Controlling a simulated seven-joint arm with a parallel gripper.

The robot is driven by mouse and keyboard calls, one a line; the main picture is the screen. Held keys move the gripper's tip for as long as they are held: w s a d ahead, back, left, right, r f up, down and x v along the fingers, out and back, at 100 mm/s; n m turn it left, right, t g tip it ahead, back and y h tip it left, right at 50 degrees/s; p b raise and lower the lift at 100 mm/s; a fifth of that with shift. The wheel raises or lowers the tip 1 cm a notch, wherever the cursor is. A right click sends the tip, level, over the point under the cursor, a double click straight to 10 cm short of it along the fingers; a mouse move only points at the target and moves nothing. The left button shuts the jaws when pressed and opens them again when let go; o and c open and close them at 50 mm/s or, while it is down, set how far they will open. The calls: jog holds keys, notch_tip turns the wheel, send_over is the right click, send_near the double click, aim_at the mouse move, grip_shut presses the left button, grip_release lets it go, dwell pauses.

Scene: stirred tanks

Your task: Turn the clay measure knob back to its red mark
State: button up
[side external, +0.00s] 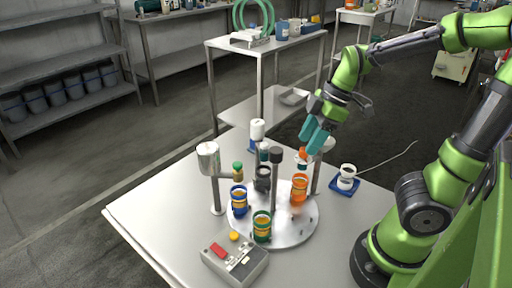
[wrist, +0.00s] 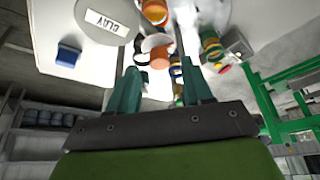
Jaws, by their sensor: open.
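A pale canister labelled CLAY (wrist: 107,20) is at the top left of the wrist view, its lettering upside down. In the side view a pale canister on a post (side external: 328,144) is partly hidden behind my gripper. A small orange-topped part (side external: 303,152) beside it looks like its measure knob; an orange part (wrist: 159,58) also shows ahead of the fingers in the wrist view. My gripper (side external: 314,140) has teal fingers, apart and empty, just above that orange-topped part. They also show in the wrist view (wrist: 160,78). I cannot make out a red mark.
A round plate (side external: 290,232) carries blue, green and orange banded jars and a dark central post. Other canisters stand at left (side external: 208,155) and back (side external: 257,130). A control box (side external: 235,260) is in front; a white cup (side external: 347,172) sits on a blue base at right.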

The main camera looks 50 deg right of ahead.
jog(key=v, duration=1.4)
jog(key=shift+r, duration=0.4)
jog(key=a+f+m+t+h, duration=0.1)
jog(key=a+f+m+t, duration=0.3)
jog(key=a+m, duration=0.9)
notch_tip(320, 180, down, 3)
jog(key=shift+w+a+f, duration=0.1)
jog(key=shift+w+a, duration=0.2)
jog(key=shift+a, duration=0.5)
